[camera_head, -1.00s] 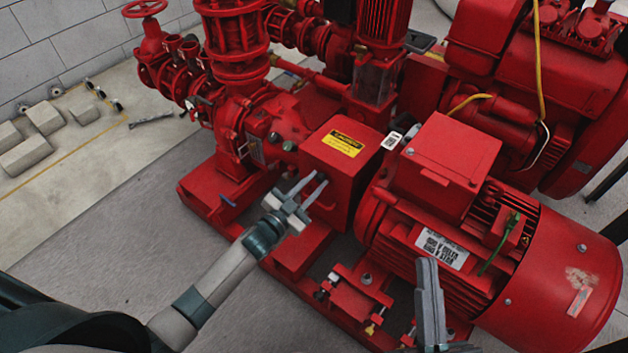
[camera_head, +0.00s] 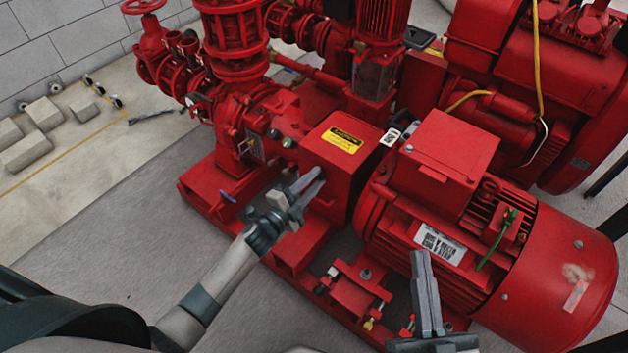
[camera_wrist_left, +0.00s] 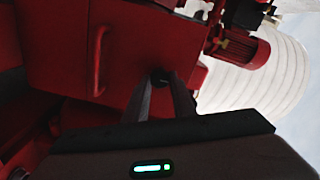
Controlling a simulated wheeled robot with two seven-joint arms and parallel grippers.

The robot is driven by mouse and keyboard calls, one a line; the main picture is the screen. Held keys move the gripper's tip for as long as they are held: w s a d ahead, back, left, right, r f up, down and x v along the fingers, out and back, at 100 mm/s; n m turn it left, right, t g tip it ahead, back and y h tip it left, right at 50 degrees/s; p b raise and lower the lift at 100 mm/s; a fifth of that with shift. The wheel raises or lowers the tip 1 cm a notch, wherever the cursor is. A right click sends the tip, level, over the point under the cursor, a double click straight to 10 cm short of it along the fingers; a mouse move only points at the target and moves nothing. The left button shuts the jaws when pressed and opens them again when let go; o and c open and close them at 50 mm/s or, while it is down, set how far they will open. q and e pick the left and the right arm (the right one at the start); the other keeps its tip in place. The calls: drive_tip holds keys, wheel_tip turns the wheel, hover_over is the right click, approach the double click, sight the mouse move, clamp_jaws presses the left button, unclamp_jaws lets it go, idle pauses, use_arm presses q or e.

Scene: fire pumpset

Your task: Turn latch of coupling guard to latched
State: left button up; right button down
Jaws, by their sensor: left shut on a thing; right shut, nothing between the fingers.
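The coupling guard is a red box (camera_head: 338,172) with a yellow warning label on top, between the pump and the red motor. It also fills the middle of the left wrist view (camera_wrist_left: 130,45), with a red handle (camera_wrist_left: 99,60) on its face. A small dark latch knob (camera_wrist_left: 160,76) sits on that face, between the tips of my left gripper (camera_wrist_left: 162,84). My left gripper is at the guard's front side in the head view (camera_head: 318,180), shut on the latch; the fingers hide most of it. My right gripper (camera_head: 420,258) is shut and empty in front of the motor.
The motor (camera_head: 450,230) stands right of the guard, with a green cable on it. Red base rails and a bracket (camera_head: 355,290) lie below. Pump and valves (camera_head: 235,110) rise at the left.

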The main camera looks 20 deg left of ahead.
drive_tip(key=shift+r, duration=0.15)
idle(0.3)
use_arm(q)
drive_tip(key=o, duration=1.1)
drive_tip(key=shift+c, duration=0.2)
drive_tip(key=p+v, duration=0.1)
drive_tip(key=v, duration=1.6)
drive_tip(key=shift+s+p, duration=0.2)
drive_tip(key=shift+p, duration=0.2)
use_arm(e)
wheel_tip(320, 180, down, 6)
drive_tip(key=w+g+h, duration=0.1)
drive_tip(key=g, duration=0.2)
drive_tip(key=shift+w+d+g, duration=0.35)
drive_tip(key=shift+w+g, duration=0.05)
use_arm(q)
drive_tip(key=shift+r, duration=0.1)
